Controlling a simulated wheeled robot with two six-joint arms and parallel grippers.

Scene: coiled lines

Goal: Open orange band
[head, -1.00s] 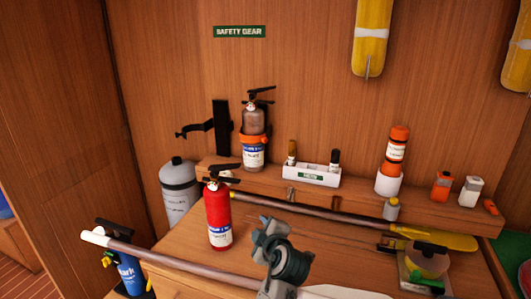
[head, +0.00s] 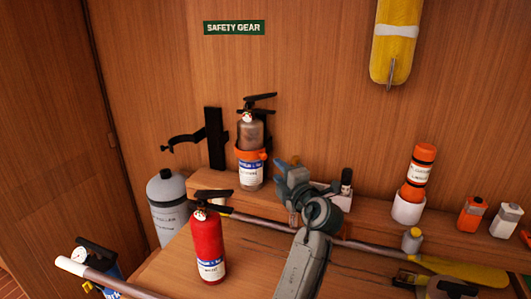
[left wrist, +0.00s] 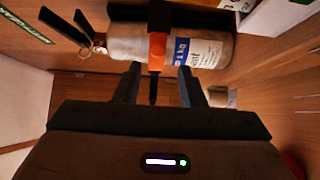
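The orange band (head: 250,154) wraps around a grey-brown fire extinguisher (head: 251,131) that stands upright against the back wall on the ledge. In the left wrist view the band (left wrist: 157,50) crosses the extinguisher, which lies sideways in the picture. A dark narrow piece (left wrist: 153,90) hangs from the band between my fingers. My left gripper (head: 279,168) is open and empty just right of the band. In the left wrist view my left gripper (left wrist: 158,72) has its fingertips on either side of the band, close to the extinguisher; touch cannot be told. My right gripper is not in view.
A red extinguisher (head: 208,245) stands on the lower surface in front. A grey cylinder (head: 170,205) and an open black bracket (head: 212,138) are at left. A white holder (head: 340,196) is partly behind my arm. An orange canister (head: 418,170) stands at right.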

